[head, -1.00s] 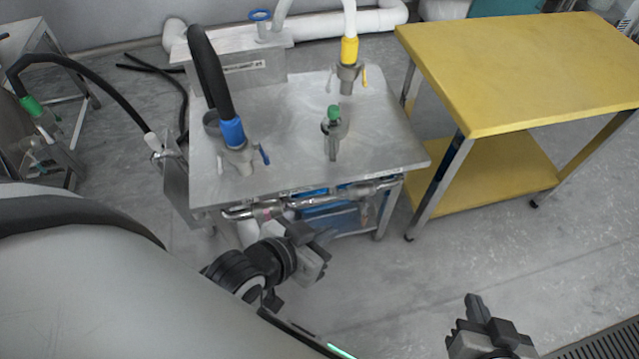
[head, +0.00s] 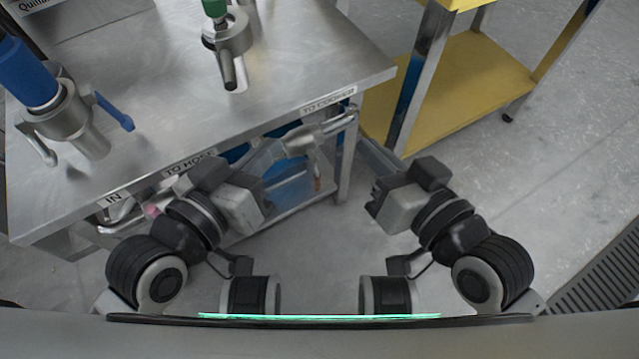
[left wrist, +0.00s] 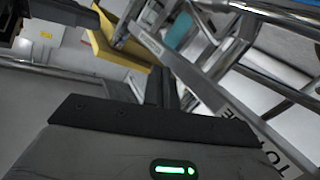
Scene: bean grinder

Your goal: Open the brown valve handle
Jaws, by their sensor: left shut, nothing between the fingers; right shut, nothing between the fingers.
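A small brown handle (head: 317,180) hangs below the valve on the steel pipe (head: 310,138) under the table edge label "TO COOKER". It is small and partly blurred. My left gripper (head: 266,156) is shut and empty, left of the brown handle and apart from it, near the table's front edge. In the left wrist view its dark fingers (left wrist: 162,88) are together, beside steel pipes and the labelled edge. I cannot pick out the brown handle in that view. My right gripper (head: 374,156) is shut and empty, right of the handle, in front of the table leg.
The steel table (head: 290,60) carries a blue-handled valve (head: 75,120) and a green-topped fitting (head: 228,50). A pinkish part (head: 152,211) shows on the pipework at left, labelled "IN". A yellow cart (head: 460,95) stands at right. Open floor (head: 560,180) lies to the right.

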